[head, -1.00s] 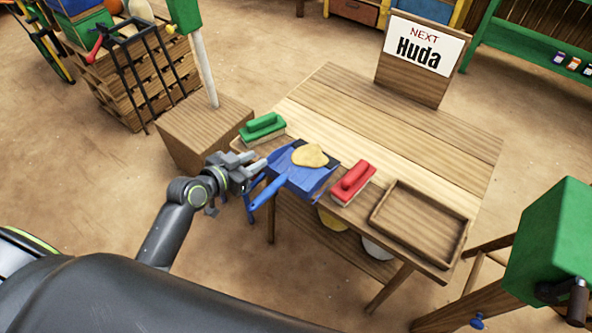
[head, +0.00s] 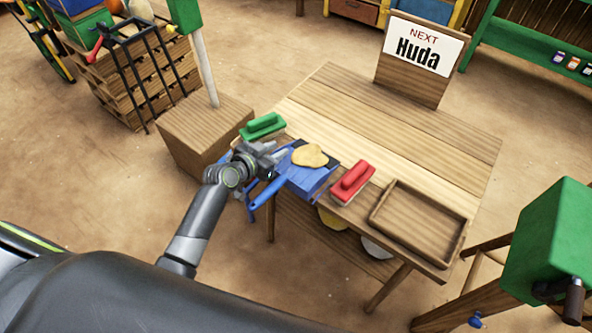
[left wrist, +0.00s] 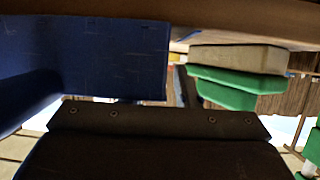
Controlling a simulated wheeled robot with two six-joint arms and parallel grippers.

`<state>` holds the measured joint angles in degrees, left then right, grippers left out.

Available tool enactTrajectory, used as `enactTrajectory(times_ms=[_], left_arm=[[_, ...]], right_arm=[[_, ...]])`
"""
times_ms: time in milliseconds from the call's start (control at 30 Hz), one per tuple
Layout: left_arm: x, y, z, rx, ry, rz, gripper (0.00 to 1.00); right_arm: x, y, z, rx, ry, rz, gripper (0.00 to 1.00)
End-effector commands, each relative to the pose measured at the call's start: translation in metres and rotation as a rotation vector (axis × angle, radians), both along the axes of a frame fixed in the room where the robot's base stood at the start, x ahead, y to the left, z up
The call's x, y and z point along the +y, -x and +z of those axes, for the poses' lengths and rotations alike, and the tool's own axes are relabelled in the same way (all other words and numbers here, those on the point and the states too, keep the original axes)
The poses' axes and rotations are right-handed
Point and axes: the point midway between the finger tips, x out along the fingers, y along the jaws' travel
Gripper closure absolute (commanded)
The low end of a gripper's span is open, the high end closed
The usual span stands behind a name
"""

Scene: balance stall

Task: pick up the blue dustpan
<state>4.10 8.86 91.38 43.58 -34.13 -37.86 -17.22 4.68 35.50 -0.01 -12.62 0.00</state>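The blue dustpan (head: 312,180) lies at the table's front-left edge, its handle (head: 268,192) sticking out past the edge toward me. A yellow lump (head: 310,155) sits on its far part, beside a dark strip. My left gripper (head: 278,155) is at the pan's left side, between it and the green brush (head: 263,124). Its fingers look apart, with nothing seen between them; whether they touch the pan I cannot tell. In the left wrist view a blue surface (left wrist: 100,55), likely the dustpan, fills the upper left, and the green brush (left wrist: 235,85) shows at right. My right gripper is not in view.
A red brush (head: 353,181) lies right of the dustpan, then a wooden tray (head: 379,224). The wooden table (head: 400,130) is clear behind them. A sign (head: 424,45) stands at its back. A wooden box (head: 200,125) stands left of the table.

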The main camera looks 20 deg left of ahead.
Motion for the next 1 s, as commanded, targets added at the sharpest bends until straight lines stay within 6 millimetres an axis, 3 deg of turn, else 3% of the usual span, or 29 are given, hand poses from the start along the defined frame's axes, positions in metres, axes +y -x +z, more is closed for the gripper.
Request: enactTrajectory(times_ms=[100, 333, 767, 1000], left_arm=[[0.0, 0.0, 0.0, 0.0, 0.0, 0.0, 0.72], [0.0, 0.0, 0.0, 0.0, 0.001, 0.0, 1.0], [0.0, 0.0, 0.002, -0.002, 0.002, 0.0, 1.0], [0.0, 0.0, 0.038, -0.007, 0.0, -0.001, 1.0]], right_arm=[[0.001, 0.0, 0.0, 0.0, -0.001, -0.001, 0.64], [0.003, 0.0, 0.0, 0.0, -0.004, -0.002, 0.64], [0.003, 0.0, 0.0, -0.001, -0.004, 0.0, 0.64], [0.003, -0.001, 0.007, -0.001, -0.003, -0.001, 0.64]])
